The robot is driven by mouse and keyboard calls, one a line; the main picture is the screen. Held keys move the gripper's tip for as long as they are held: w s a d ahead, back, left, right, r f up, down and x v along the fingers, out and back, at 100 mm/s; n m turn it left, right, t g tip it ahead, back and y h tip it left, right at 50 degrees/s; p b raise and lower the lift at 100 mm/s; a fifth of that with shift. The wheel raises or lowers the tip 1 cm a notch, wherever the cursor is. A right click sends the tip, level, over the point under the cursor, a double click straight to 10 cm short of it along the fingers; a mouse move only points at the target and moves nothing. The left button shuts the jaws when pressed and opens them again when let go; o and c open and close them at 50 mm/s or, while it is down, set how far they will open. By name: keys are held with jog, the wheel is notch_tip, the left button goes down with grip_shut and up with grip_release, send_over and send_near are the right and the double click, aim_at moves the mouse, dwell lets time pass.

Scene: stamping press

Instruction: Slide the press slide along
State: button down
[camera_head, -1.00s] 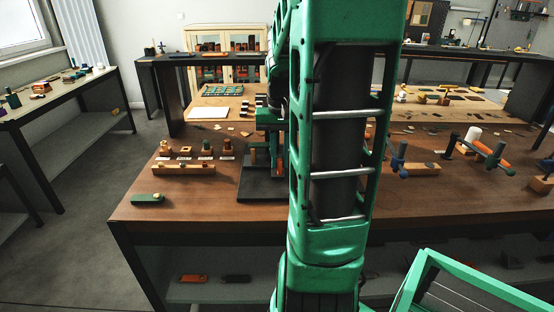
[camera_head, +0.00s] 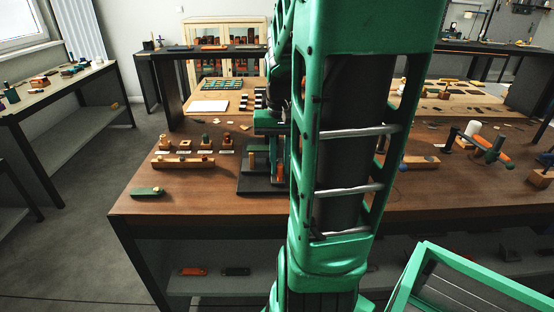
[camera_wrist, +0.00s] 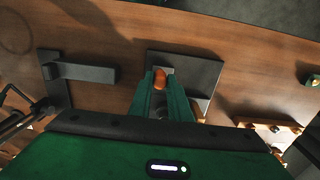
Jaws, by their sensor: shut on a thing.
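The press stands on a dark base plate (camera_head: 262,185) at the front of the wooden workbench, partly behind my arm in the head view. Upright orange and green parts rise from the plate. In the wrist view, the dark plate (camera_wrist: 205,72) lies below my gripper (camera_wrist: 162,84). The two green fingers are shut on an orange-brown rounded knob (camera_wrist: 160,76), which shows between the fingertips. I take this knob to be the press slide's handle. The rest of the slide is hidden by my fingers and hand.
A wooden block rack (camera_head: 183,162) with several small knobbed pieces behind it stands left of the press. A green block (camera_head: 147,191) lies near the bench's front left corner. In the wrist view, a dark angled fixture (camera_wrist: 85,73) lies left of the plate. Bare wood separates them.

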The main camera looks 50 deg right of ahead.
jog(key=shift+s+a, duration=0.7)
jog(key=shift+a, duration=0.3)
jog(key=shift+s+a, duration=0.7)
jog(key=shift+a, duration=0.25)
jog(key=c, duration=1.6)
grip_release()
jog(key=shift+o, duration=0.2)
notch_tip(320, 180, up, 11)
jog(key=shift+f, duration=0.15)
jog(key=s+a+f+n, duration=0.1)
jog(key=s+a+f, duration=0.1)
jog(key=f, duration=0.3)
jog(key=s+a+f+n, duration=0.2)
jog(key=s+a+f, duration=0.1)
jog(key=f, duration=0.3)
jog(key=shift+s+a+f+n, duration=0.2)
jog(key=shift+s+a+n, duration=0.15)
jog(key=shift+a, duration=0.45)
